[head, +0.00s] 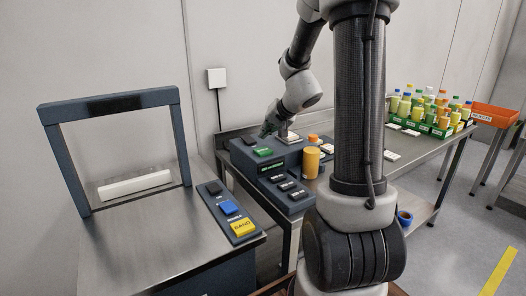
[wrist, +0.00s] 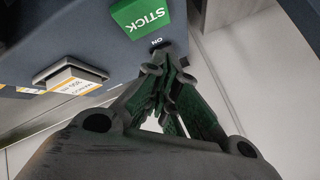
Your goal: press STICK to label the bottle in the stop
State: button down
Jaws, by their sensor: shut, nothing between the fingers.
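The green STICK button (wrist: 142,16) is at the top of the wrist view. In the head view a green button (head: 263,152) sits on top of the dark labelling machine (head: 284,158). My gripper (wrist: 160,62) is shut and empty, its fingertips close beside the button near a small "ON" mark; I cannot tell whether they touch the machine. In the head view my gripper (head: 266,132) is just behind the green button. An amber bottle with an orange cap (head: 311,162) stands upright at the machine's right side. My arm hides part of the machine's back.
A printed label (wrist: 74,84) shows at a slot in the wrist view. A blue and yellow button panel (head: 231,210) and frame (head: 110,101) stand left. Several bottles (head: 432,108) and an orange bin (head: 494,115) are right.

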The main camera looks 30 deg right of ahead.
aim_at(265, 149)
jog(key=shift+f, duration=1.5)
dwell(0.3)
jog(key=shift+f, duration=0.4)
jog(key=shift+f, duration=0.45)
dwell(0.6)
jog(key=shift+r, duration=0.9)
jog(key=shift+r, duration=2.5)
